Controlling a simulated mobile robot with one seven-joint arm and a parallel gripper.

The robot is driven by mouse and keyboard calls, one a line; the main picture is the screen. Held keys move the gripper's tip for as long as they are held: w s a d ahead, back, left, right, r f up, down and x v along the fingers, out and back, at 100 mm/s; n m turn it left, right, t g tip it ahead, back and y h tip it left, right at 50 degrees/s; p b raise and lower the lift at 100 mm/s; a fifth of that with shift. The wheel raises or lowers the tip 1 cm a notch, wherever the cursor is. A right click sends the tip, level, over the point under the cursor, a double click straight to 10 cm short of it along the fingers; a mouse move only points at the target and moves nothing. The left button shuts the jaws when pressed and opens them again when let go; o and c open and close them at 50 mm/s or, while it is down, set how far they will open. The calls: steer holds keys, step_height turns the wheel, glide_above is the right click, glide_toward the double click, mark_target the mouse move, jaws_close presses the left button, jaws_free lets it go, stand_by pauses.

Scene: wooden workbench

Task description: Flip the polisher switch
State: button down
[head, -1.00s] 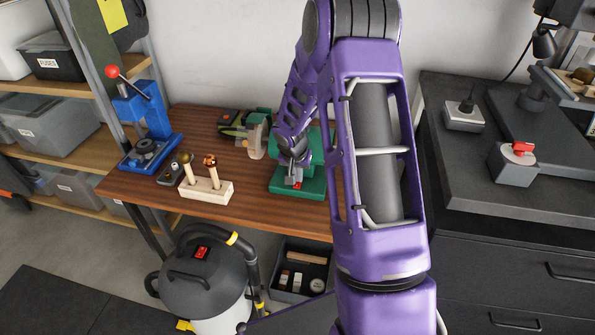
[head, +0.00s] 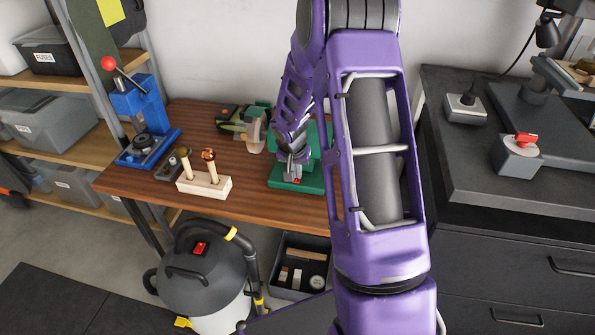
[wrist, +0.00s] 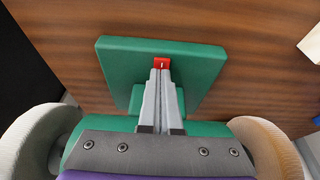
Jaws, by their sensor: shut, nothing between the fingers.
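The green polisher (head: 312,184) stands on the wooden workbench, partly hidden behind my purple arm. In the wrist view its green base (wrist: 120,62) lies below my gripper, with a pale buffing wheel (wrist: 28,140) at the left and a tan one (wrist: 270,148) at the right. The small red switch (wrist: 161,63) sits on the base; a bit of red also shows in the head view (head: 296,181). My gripper (wrist: 161,72) is shut and empty. Its fingertips overlap the lower edge of the switch in the wrist view; I cannot tell whether they touch it.
On the workbench (head: 250,212) stand a wooden block (head: 204,187) with upright tools and a blue press (head: 145,125) to the left. A vacuum (head: 200,280) and an open drawer-like bin (head: 300,268) are below. A dark cabinet (head: 520,225) is at the right.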

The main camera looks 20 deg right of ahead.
steer(key=shift+s+a+f, duration=0.25)
steer(key=shift+s, duration=0.15)
step_height(320, 180, up, 5)
steer(key=p, duration=0.3)
steer(key=shift+a+r, duration=0.1)
steer(key=shift+r, duration=0.1)
steer(key=p+v, duration=0.1)
steer(key=v, duration=0.8)
